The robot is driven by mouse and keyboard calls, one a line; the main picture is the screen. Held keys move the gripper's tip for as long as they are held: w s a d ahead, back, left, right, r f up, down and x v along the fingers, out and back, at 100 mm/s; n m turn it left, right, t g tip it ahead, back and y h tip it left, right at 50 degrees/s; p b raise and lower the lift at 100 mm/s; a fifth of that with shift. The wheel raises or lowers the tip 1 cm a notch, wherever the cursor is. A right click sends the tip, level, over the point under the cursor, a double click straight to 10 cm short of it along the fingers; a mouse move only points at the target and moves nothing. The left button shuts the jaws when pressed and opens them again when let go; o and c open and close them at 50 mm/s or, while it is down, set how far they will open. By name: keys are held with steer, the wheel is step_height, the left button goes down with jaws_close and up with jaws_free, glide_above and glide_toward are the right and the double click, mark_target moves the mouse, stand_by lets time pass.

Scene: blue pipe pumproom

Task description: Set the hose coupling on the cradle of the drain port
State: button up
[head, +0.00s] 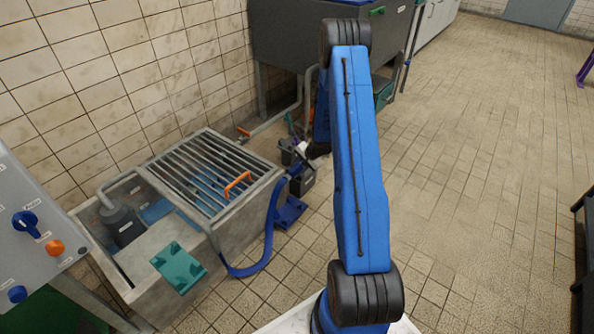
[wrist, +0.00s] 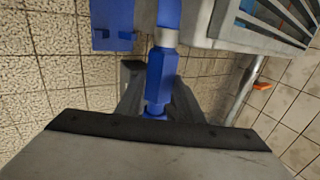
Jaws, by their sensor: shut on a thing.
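The blue hose coupling (wrist: 161,72) is between the two dark fingers of my gripper (wrist: 157,78) in the wrist view. My gripper is shut on it. In the head view, my gripper (head: 299,167) is beside the right end of the grated pit, and the coupling is mostly hidden there. The blue hose (head: 270,225) runs from the coupling down the pit's front side. A blue bracket (head: 290,212) stands low beside the pit, below my gripper; a blue bracket (wrist: 112,27) also shows at upper left in the wrist view. I cannot tell whether it is the drain port's cradle.
The pit has a barred grate (head: 200,172) with an orange handle (head: 237,182). A teal bracket (head: 178,267) sits on its near rim. A control panel (head: 35,235) is at left, and a dark tank (head: 285,40) is behind.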

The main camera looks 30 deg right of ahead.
mark_target(299, 164)
steer(key=shift+w+d+r, duration=0.1)
steer(key=shift+w+d, duration=0.95)
steer(key=shift+d, duration=0.15)
jaws_close()
steer(key=w+d, duration=0.4)
steer(key=d, duration=0.1)
steer(key=shift+d, duration=0.2)
steer(key=shift+w+d, duration=0.1)
steer(key=shift+w, duration=0.05)
steer(key=shift+w+d, duration=0.65)
steer(key=shift+d, duration=0.2)
